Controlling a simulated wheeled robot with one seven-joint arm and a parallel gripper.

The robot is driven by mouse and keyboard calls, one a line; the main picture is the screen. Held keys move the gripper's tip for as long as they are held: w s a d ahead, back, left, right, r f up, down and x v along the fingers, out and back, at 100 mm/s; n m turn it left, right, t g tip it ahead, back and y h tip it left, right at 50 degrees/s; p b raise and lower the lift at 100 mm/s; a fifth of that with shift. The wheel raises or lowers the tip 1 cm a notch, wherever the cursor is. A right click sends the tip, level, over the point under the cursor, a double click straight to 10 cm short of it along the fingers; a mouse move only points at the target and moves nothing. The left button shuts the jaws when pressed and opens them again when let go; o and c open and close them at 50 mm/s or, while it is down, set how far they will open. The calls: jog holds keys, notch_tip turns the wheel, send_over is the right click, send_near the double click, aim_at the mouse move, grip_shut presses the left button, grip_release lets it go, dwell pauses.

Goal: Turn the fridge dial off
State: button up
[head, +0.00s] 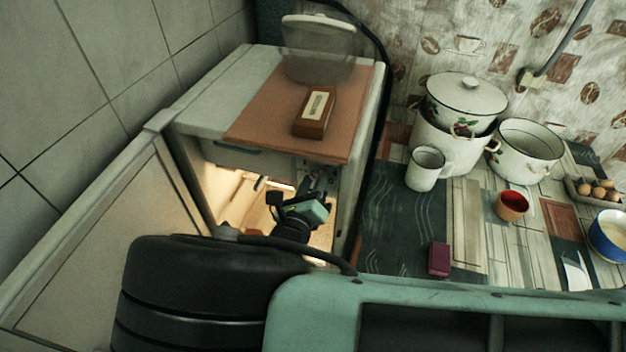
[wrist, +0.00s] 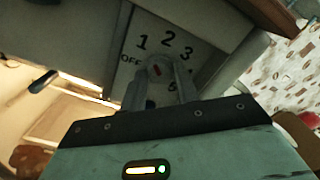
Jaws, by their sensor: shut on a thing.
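The fridge (head: 205,115) stands open, with a lit interior. My gripper (head: 318,186) reaches inside it, below the top edge of the opening. In the wrist view, my gripper (wrist: 156,80) has its two fingers on either side of the fridge dial (wrist: 155,70) and is shut on it. The fingers hide part of the dial and some numbers.
The open fridge door (head: 95,240) stands at the left. A brown box (head: 315,112) lies on a board on the fridge top. To the right, a counter holds enamel pots (head: 525,150), a white mug (head: 425,170), a red cup (head: 511,205) and a maroon box (head: 439,259).

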jog(key=shift+n+p, duration=0.75)
jog(key=shift+n, duration=4.35)
jog(key=o, duration=1)
jog(key=shift+c, duration=0.2)
